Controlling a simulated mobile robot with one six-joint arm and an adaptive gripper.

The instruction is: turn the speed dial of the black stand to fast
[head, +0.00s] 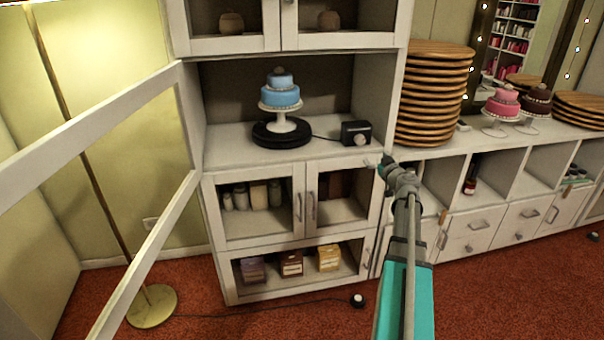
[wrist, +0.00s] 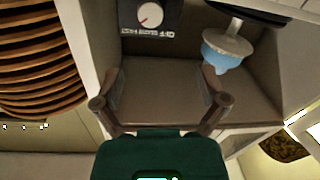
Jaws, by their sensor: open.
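The black stand (head: 281,133) is a round black turntable on the open cabinet shelf. It carries a white cake stand (head: 285,122) with a blue two-tier cake (head: 280,92). A cord joins it to a black control box (head: 355,129) at its right. The box's pale speed dial (head: 361,140) faces the front. In the wrist view the dial (wrist: 150,14) shows a red mark and pale lettering beside it, too small to read surely. My gripper (head: 379,163) is in front of the shelf, right of and below the box. In the wrist view it (wrist: 162,90) is open, empty and apart from the dial.
An open framed door (head: 140,255) stands at the left of the cabinet. A stack of wooden plates (head: 435,95) stands right of the cabinet's side wall (head: 382,85). Pink (head: 503,103) and brown cakes stand farther right. The shelf before the box is bare.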

